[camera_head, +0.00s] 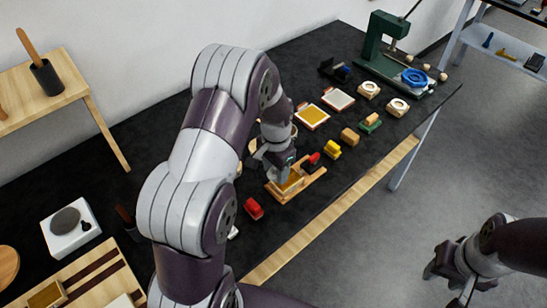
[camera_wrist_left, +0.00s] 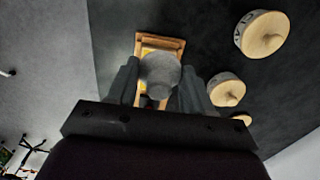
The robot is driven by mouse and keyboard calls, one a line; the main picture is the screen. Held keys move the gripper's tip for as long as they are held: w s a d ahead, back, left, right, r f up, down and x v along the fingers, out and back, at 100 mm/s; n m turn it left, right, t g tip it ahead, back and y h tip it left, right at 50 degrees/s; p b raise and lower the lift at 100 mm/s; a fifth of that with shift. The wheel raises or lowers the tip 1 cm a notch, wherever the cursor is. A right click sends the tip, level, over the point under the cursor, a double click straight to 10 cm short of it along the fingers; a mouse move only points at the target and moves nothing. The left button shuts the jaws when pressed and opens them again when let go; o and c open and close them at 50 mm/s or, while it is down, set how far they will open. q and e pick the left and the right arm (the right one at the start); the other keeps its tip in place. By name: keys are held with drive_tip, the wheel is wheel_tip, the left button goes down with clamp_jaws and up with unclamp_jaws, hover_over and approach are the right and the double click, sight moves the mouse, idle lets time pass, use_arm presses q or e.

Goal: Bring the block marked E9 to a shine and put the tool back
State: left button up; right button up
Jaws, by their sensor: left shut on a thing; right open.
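My left gripper (camera_head: 284,174) is over a small wooden frame (camera_head: 310,178) on the black table. In the left wrist view, the left gripper (camera_wrist_left: 160,88) is shut on a pale grey round-topped tool (camera_wrist_left: 160,70). The wooden frame (camera_wrist_left: 173,43) lies beneath the tool, with something yellow (camera_wrist_left: 147,51) showing inside it. Whether the tool touches what lies in the frame cannot be told. No E9 mark is readable in either view. My right gripper (camera_head: 455,287) is open and empty at the lower right, over the floor.
Near the frame are a red item (camera_head: 253,208), a yellow item (camera_head: 332,150) and a wooden block (camera_head: 349,136). Orange (camera_head: 312,116) and white (camera_head: 338,98) pads lie behind. A green press (camera_head: 378,45) stands at the far end. Round wooden-knobbed pieces (camera_wrist_left: 262,35) lie beside the frame.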

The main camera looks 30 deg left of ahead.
use_arm(q)
drive_tip(key=shift+r+p, duration=0.75)
drive_tip(key=shift+r, duration=0.45)
drive_tip(key=shift+f, duration=0.15)
